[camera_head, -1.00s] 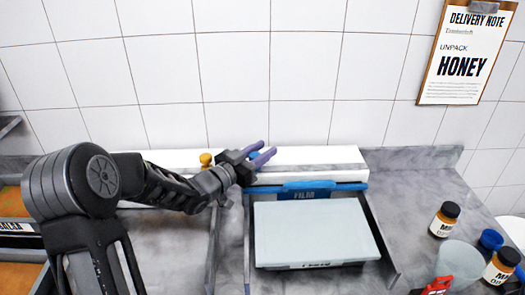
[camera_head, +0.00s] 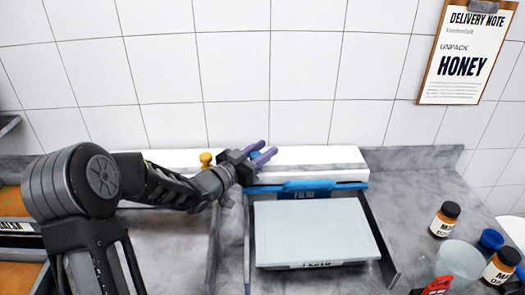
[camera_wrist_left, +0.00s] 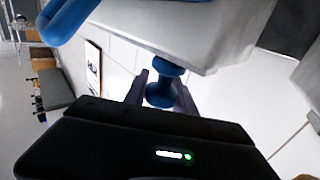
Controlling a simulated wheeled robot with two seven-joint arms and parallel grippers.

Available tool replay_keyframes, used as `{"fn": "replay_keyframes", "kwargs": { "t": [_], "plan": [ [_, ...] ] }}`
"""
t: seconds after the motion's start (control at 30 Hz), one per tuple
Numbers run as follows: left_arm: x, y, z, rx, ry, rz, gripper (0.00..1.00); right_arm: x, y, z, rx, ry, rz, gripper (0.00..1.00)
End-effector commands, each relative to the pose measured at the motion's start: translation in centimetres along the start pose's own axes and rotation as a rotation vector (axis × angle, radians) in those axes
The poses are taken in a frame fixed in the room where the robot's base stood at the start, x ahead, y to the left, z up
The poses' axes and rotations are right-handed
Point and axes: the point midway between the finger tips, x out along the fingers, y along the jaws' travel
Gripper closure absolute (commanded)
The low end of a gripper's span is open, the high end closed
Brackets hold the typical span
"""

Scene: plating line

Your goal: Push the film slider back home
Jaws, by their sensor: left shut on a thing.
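The film slider's blue knob (camera_wrist_left: 160,92) sits between the fingers of my left gripper (camera_wrist_left: 162,88) in the left wrist view, which is shut on it. In the head view my left gripper (camera_head: 267,155) is at the white film unit (camera_head: 320,157), left of its middle, and mostly hides the knob (camera_head: 256,153). A blue FILM label (camera_head: 310,193) is on the unit's front. A yellow knob (camera_head: 206,158) stands on the unit left of my gripper. My right gripper is out of view.
A pale tray (camera_head: 315,230) lies in a dark-sided frame in front of the unit. Dark-capped jars (camera_head: 444,220), a blue lid (camera_head: 491,239) and a clear container (camera_head: 458,262) stand at right. A delivery note (camera_head: 463,50) hangs on the wall.

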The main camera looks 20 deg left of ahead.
Motion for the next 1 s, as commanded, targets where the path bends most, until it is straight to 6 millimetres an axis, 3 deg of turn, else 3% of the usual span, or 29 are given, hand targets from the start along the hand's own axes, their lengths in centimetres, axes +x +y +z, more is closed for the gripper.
{"fn": "replay_keyframes", "kwargs": {
  "t": [0.4,0.77,0.8,1.0],
  "plan": [
    [6.1,6.0,0.4,0.003,0.006,0.002,1.00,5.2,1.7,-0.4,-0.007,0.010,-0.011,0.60],
    [6.7,6.7,-0.1,-0.001,0.001,-0.001,1.00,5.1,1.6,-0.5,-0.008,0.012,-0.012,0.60],
    [6.7,6.7,-0.1,-0.001,0.001,0.000,0.67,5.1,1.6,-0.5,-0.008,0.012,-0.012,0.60],
    [6.7,6.7,-0.1,-0.001,0.001,0.000,0.50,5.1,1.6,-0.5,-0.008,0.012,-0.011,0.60]
  ]
}}
